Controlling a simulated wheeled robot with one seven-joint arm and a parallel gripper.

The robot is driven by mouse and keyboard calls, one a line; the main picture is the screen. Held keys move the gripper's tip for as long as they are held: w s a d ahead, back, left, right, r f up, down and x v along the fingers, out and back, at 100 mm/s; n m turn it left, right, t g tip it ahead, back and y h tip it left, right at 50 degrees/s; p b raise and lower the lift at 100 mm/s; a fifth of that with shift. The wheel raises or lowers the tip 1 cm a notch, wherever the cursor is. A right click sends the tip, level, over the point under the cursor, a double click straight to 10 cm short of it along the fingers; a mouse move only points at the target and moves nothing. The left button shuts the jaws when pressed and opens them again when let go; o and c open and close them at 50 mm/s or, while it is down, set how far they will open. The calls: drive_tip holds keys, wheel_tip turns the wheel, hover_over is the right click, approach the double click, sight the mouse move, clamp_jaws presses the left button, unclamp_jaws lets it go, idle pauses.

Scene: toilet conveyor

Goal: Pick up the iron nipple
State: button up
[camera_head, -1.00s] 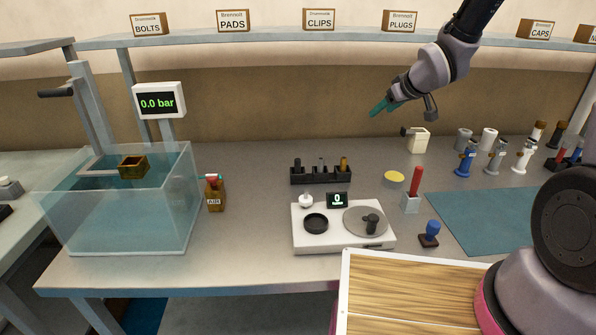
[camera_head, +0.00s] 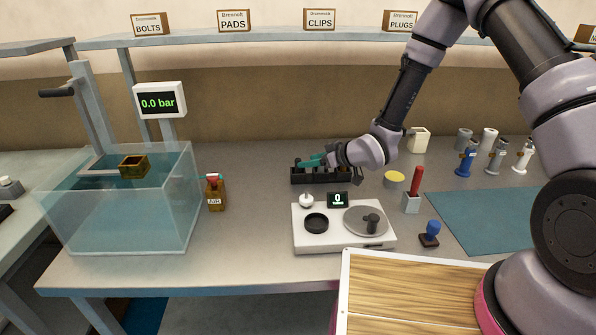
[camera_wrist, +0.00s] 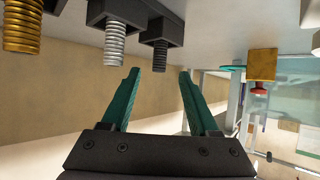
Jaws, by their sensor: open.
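A black rack (camera_head: 320,178) on the bench holds three threaded nipples. In the wrist view, seen upside down, they are a brass one (camera_wrist: 22,25), a bright silver one (camera_wrist: 114,42) and a dark grey one (camera_wrist: 160,55), the last looking most like iron. My gripper (camera_wrist: 158,73) is open, with teal fingers and nothing held. In the head view my gripper (camera_head: 312,161) is at the rack and hides most of the nipples.
A white scale (camera_head: 343,243) stands in front of the rack. A yellow-topped tin (camera_head: 394,179) and a red-handled tool (camera_head: 416,178) are to the right.

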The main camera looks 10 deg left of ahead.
sight(298, 159)
drive_tip(key=shift+x, duration=3.1)
drive_tip(key=shift+w+r, duration=0.1)
drive_tip(key=shift+r, duration=0.1)
clamp_jaws()
